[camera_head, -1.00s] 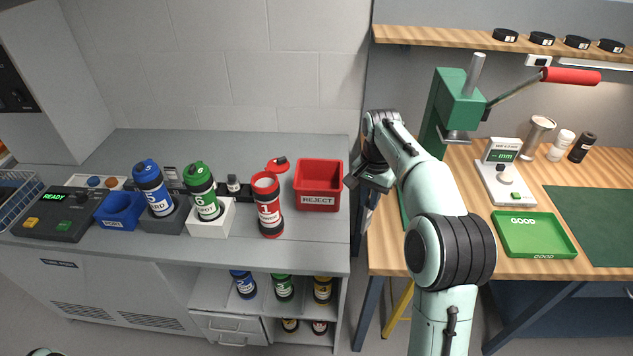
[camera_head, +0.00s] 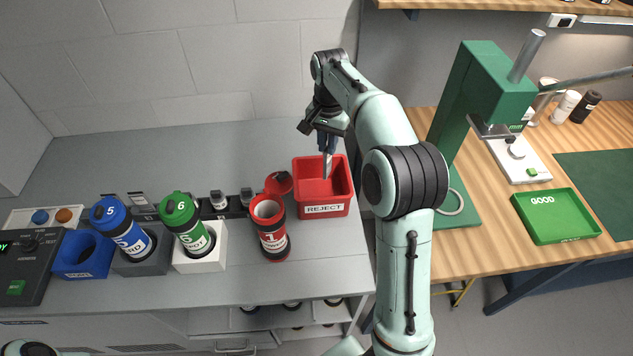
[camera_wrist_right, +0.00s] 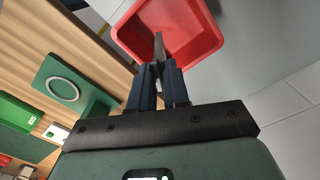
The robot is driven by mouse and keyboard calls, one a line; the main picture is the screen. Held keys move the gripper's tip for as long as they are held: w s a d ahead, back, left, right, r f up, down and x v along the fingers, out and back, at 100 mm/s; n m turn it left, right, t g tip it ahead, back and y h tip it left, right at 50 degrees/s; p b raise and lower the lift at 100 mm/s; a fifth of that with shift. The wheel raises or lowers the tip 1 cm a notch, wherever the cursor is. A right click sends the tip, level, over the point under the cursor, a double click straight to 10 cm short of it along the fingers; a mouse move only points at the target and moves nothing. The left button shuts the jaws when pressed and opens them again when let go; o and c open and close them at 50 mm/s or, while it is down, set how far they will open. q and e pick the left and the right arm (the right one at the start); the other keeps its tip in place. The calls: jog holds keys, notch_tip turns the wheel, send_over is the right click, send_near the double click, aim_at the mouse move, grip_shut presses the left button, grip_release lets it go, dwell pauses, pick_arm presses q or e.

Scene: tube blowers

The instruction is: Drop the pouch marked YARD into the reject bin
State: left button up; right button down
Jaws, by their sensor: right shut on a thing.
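The red reject bin (camera_head: 325,211) stands on the grey counter, with a white REJECT label on its front. My right gripper (camera_head: 327,150) is above the bin, pointing down, shut on a thin grey pouch (camera_head: 327,166). The pouch hangs edge-on, its lower end over or inside the bin opening. In the right wrist view the gripper (camera_wrist_right: 160,72) holds the pouch (camera_wrist_right: 159,46) against the view of the red bin (camera_wrist_right: 185,22). No marking on the pouch can be read. My left gripper is not in view.
Left of the bin stand a red canister (camera_head: 270,240) with its lid open, a green canister (camera_head: 190,228), a blue canister (camera_head: 125,235) and a blue box (camera_head: 82,262). Right, across a gap, the wooden bench carries a green press (camera_head: 490,90) and a green GOOD tray (camera_head: 555,230).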

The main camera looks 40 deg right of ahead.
aim_at(328, 160)
jog(key=shift+s+f, duration=0.25)
jog(key=shift+f, duration=0.5)
notch_tip(328, 160, down, 4)
jog(key=shift+b, duration=1.05)
jog(key=shift+f, duration=0.15)
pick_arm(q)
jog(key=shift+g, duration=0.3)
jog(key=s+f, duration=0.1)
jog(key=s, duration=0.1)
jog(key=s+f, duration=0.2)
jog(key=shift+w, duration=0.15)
pick_arm(e)
jog(key=shift+w, duration=0.1)
